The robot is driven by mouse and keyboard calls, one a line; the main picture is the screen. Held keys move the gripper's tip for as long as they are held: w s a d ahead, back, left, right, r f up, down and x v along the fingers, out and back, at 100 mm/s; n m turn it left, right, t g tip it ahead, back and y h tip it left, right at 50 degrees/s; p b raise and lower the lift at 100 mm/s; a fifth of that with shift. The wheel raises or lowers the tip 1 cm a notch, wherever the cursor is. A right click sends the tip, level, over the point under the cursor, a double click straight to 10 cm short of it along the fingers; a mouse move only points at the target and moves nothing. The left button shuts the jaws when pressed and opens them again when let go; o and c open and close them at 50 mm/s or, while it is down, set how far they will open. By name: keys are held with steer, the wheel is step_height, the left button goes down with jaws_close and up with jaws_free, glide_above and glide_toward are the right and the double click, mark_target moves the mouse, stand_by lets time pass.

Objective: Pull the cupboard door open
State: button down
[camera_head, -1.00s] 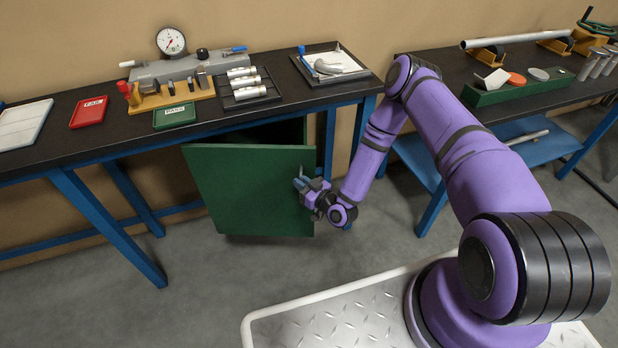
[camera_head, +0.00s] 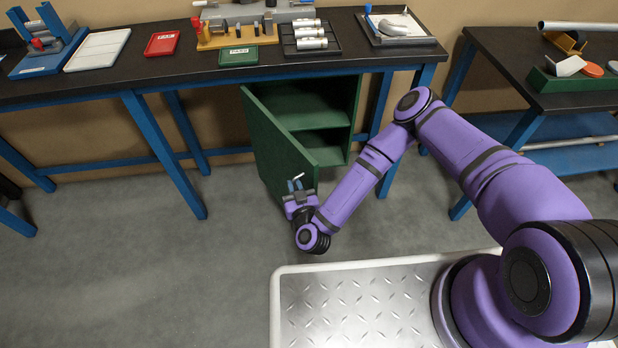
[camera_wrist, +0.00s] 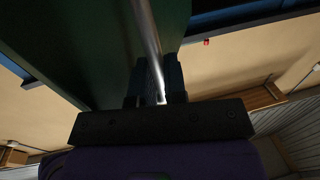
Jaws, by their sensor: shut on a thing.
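The green cupboard (camera_head: 352,92) hangs under the workbench, with its inside and a shelf (camera_head: 318,118) showing. Its green door (camera_head: 272,148) is hinged on the left and stands wide open, swung out toward me. My gripper (camera_head: 295,184) is at the door's free edge, shut on the metal bar handle (camera_head: 302,158). In the wrist view the handle (camera_wrist: 146,35) runs down between the two fingers (camera_wrist: 160,85), with the green door (camera_wrist: 85,45) beside it on the left.
The dark workbench (camera_head: 120,82) above carries trays, a fixture and several small parts. A second bench (camera_head: 540,95) is at the right. The grey floor (camera_head: 130,260) in front is clear.

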steer(key=shift+s+a+m+h, duration=0.25)
steer(key=shift+a+h, duration=0.1)
steer(key=shift+a, duration=0.35)
steer(key=shift+s+a+m+h, duration=0.25)
steer(key=shift+a+h, duration=0.15)
steer(key=shift+a, duration=0.3)
steer(key=shift+s+a+m+h, duration=0.25)
steer(key=shift+a+h, duration=0.1)
steer(key=shift+a, duration=0.35)
steer(key=c, duration=1.5)
jaws_free()
steer(key=shift+o, duration=0.2)
